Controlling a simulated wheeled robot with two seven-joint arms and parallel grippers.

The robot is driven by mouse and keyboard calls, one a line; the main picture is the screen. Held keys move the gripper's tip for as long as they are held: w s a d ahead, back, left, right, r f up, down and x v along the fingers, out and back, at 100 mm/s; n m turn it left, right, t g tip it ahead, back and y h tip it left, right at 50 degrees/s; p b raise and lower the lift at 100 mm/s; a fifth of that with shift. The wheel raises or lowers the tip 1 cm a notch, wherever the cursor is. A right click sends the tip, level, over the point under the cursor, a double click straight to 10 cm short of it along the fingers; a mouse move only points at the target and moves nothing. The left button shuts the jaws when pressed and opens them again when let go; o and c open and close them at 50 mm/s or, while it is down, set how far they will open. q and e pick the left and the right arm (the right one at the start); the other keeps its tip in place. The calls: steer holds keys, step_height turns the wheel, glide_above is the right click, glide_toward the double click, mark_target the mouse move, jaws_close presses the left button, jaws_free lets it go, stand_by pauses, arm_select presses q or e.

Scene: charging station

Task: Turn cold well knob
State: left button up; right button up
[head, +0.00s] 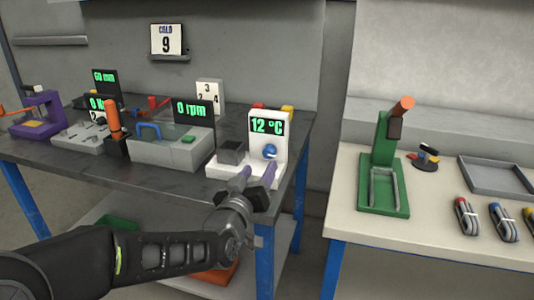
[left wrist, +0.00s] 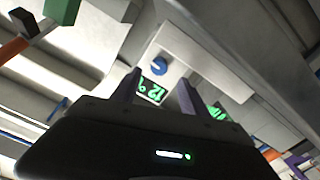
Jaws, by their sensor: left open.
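The cold well is a white device (head: 256,125) with a green "12 °C" display (head: 267,127) and a dark block (head: 231,152) on its base. Its blue knob (head: 270,151) sits on the front below the display. The knob also shows in the left wrist view (left wrist: 159,66), beyond and between the fingers. My left gripper (head: 257,177) is open and empty, with its fingers pointing toward the knob from the front, just below it in the head view. I see no contact with the knob. My right gripper is in neither view.
A grey "0 rpm" device (head: 170,150) stands left of the cold well on the dark table. A pale table (head: 440,240) at right bears a green press (head: 383,185) and a grey tray (head: 497,178).

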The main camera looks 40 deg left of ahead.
mark_target(268, 155)
arm_select(q)
steer(key=p, duration=0.1)
steer(key=w+p, duration=0.1)
steer(key=p, duration=0.2)
steer(key=shift+w+a+r, duration=0.25)
steer(key=shift+w+r, duration=0.1)
steer(key=x, duration=0.2)
steer(key=b+x, duration=0.1)
steer(key=x, duration=0.1)
steer(key=shift+f, duration=0.4)
steer(key=shift+w+a, duration=0.2)
steer(key=shift+w, duration=0.35)
steer(key=shift+c, duration=0.5)
jaws_close()
